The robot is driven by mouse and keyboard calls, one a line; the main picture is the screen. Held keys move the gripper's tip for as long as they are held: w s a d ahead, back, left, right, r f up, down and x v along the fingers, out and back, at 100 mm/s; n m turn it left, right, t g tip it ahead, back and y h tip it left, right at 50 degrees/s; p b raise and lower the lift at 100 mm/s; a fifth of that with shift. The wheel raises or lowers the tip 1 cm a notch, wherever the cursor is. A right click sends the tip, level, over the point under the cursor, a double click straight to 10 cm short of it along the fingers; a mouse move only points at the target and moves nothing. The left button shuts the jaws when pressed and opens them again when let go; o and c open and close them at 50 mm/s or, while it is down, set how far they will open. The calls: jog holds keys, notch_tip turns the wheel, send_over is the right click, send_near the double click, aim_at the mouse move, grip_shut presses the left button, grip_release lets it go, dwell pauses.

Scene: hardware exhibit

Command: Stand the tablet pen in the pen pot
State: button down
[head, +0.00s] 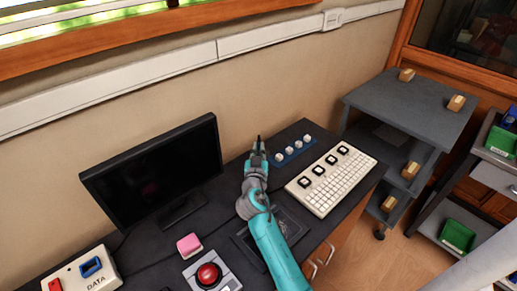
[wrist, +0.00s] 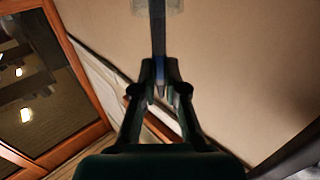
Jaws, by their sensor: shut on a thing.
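My gripper (head: 257,154) is over the back of the dark desk, between the monitor and the keyboard. In the wrist view my gripper (wrist: 160,75) is shut on a thin dark shaft with a bluish part, which looks like the tablet pen (wrist: 158,40). The pen runs up out of the top of the wrist view. A pale, see-through patch (wrist: 138,8) lies around its far end; I cannot tell if this is the pen pot. No pen pot is clear in the head view, where my gripper and arm hide part of the desk.
A black monitor (head: 155,170) stands left of my arm. A white keyboard (head: 330,181) and a blue strip with white knobs (head: 293,150) lie to the right. A pink block (head: 189,245) and a red button box (head: 209,275) are in front. The wall is close behind.

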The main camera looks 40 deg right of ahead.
jog(key=c, duration=1.1)
grip_release()
jog(key=shift+c, duration=0.2)
jog(key=v, duration=1.2)
